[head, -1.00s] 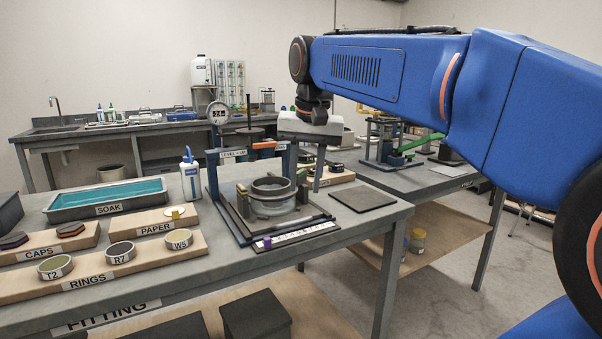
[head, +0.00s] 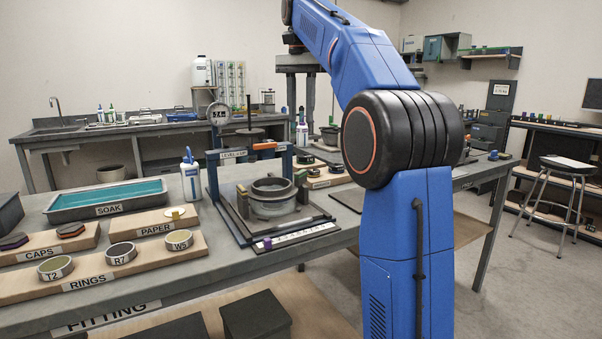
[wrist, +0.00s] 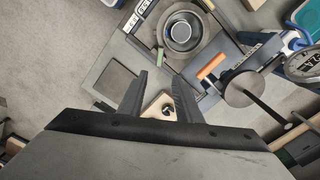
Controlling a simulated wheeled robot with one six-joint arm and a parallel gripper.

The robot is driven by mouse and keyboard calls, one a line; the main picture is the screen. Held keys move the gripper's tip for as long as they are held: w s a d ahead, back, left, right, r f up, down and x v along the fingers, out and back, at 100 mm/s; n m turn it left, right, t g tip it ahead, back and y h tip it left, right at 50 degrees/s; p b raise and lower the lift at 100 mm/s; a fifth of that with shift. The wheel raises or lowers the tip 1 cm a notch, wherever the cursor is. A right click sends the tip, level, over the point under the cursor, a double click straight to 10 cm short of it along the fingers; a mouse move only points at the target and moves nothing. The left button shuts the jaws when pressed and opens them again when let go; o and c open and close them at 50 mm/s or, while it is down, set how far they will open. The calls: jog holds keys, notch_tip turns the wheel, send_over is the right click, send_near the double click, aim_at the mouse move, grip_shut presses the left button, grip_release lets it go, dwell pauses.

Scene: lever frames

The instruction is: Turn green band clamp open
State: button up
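My gripper (head: 300,90) hangs fingers-down above the back of the bench in the head view. In the wrist view its two fingers (wrist: 160,80) are spread apart with nothing between them; a wooden block with a dark knob (wrist: 166,110) lies below.
The press fixture with its grey pot (head: 272,199) and an orange handle (wrist: 211,66) stands mid-bench. A dial gauge (head: 218,114) rises behind it. A blue-green soak tray (head: 108,198), a white bottle (head: 190,177) and a rings board (head: 140,265) are at left.

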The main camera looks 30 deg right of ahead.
aim_at(301, 171)
notch_tip(301, 171, down, 17)
jog(key=shift+f, duration=0.1)
dwell(0.6)
jog(key=shift+c, duration=0.3)
grip_shut()
